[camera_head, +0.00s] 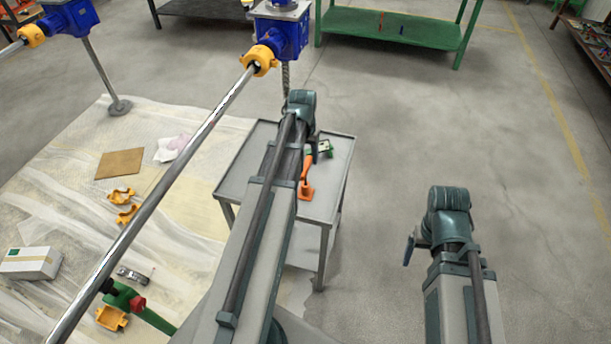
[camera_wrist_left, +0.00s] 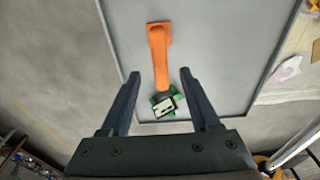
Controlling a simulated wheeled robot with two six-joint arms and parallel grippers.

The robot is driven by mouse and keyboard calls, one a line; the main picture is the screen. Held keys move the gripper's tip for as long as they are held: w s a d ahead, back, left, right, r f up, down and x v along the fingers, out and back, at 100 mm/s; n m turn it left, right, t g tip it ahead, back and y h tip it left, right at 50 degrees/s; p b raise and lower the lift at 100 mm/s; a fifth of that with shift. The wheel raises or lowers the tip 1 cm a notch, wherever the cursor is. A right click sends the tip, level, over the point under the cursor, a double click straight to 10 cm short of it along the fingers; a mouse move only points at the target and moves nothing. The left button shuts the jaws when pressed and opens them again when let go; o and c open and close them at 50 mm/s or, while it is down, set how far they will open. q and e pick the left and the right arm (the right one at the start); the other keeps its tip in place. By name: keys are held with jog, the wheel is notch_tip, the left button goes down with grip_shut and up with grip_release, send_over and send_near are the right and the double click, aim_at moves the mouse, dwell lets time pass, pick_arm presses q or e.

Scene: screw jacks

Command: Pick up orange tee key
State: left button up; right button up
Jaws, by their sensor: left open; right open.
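The orange tee key (camera_head: 306,186) lies on a grey table (camera_head: 338,165), partly hidden by my left arm in the head view. In the left wrist view the orange key (camera_wrist_left: 159,55) lies lengthwise, its wider end at the top. A green part with a pale label (camera_wrist_left: 163,104) lies at its lower end. My left gripper (camera_wrist_left: 160,74) is open over the table, its fingers on either side of the key, with nothing between them gripped. My right gripper (camera_head: 409,248) hangs right of the table, away from the key, and shows only in part.
A long steel shaft (camera_head: 165,185) runs diagonally on the left to a blue screw jack (camera_head: 283,35). A sheet on the floor (camera_head: 60,190) holds yellow clamps (camera_head: 122,205) and a white box (camera_head: 30,262). A green bench (camera_head: 400,28) stands at the back.

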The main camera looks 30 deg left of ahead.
aim_at(305, 165)
pick_arm(q)
jog(key=shift+f, duration=0.25)
jog(key=f+b, duration=0.5)
jog(key=shift+w+f, duration=0.1)
jog(key=shift+w, duration=0.1)
grip_shut()
dwell(1.3)
